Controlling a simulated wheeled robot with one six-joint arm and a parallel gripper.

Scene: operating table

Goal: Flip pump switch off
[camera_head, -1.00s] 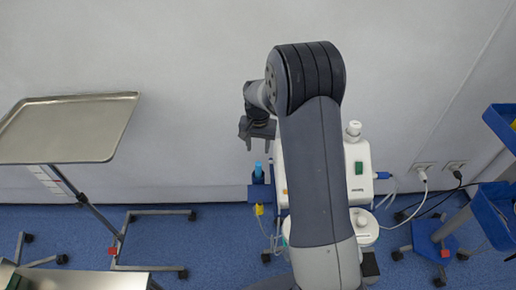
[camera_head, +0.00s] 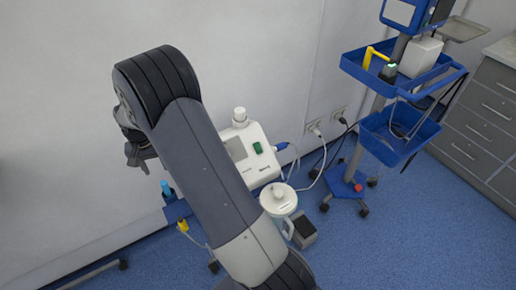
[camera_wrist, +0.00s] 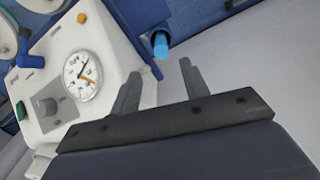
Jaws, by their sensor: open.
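The white pump (camera_head: 250,155) stands against the wall, right of my arm in the head view; my arm hides part of it. Its green switch (camera_head: 258,147) shows on the front. In the head view my gripper (camera_head: 140,160) is partly hidden behind my arm.
A blue-capped item (camera_wrist: 160,45) sits in a blue holder beside the pump. A white lidded jar (camera_head: 280,200) and a dark pedal (camera_head: 303,228) are below the pump. A blue trolley (camera_head: 390,135) stands right. Cables (camera_head: 320,160) run to wall sockets. Floor at lower right is clear.

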